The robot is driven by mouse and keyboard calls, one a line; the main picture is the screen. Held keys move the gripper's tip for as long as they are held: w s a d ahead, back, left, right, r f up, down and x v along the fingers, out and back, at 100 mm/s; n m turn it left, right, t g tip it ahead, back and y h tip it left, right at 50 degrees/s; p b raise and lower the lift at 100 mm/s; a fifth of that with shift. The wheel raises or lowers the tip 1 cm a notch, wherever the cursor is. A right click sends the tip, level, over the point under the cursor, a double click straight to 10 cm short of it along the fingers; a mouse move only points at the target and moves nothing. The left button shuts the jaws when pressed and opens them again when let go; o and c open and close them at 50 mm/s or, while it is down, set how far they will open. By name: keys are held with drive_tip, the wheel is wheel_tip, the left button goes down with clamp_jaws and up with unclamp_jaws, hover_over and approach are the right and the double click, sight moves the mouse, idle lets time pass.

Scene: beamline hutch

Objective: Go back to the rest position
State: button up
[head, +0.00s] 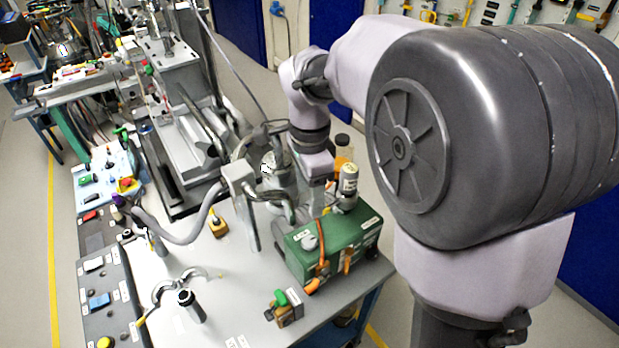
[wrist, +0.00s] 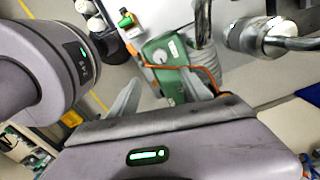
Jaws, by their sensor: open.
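My gripper (wrist: 165,92) shows in the wrist view with its two grey fingers apart and nothing visible between them. Beyond the fingers are the green pump box (wrist: 172,58) and its orange cable. In the head view my arm reaches from the right over the bench, and its wrist is bent down behind the green pump box (head: 335,240). The fingertips cannot be made out there among the metal parts. I cannot tell the exact gap between my gripper and the box.
Steel pipework (wrist: 262,38) lies close at the upper right of the wrist view. The white bench (head: 225,290) carries a grey hose (head: 185,238), a black-topped post (head: 190,305) and a small connector block (head: 288,308). Open floor (head: 25,230) lies at the left.

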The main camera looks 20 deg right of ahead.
wheel_tip(320, 180, up, 2)
drive_tip(key=shift+r, duration=0.1)
idle(0.4)
drive_tip(key=s+a+f+n+t+b, duration=0.1)
drive_tip(key=s+f+n+t+b, duration=0.1)
drive_tip(key=s, duration=0.4)
drive_tip(key=s+a+f+n+t+y+b, duration=0.1)
drive_tip(key=s+f+n+t+b, duration=0.1)
drive_tip(key=s+f+n+b, duration=0.3)
drive_tip(key=s+a+f+n+t+y+b, duration=0.1)
drive_tip(key=s+f+n+b, duration=0.2)
drive_tip(key=s+n+b, duration=0.2)
drive_tip(key=s+b, duration=0.2)
drive_tip(key=shift+s+a+f+t, duration=0.15)
drive_tip(key=shift+s+a+t, duration=0.15)
drive_tip(key=shift+s+t, duration=0.1)
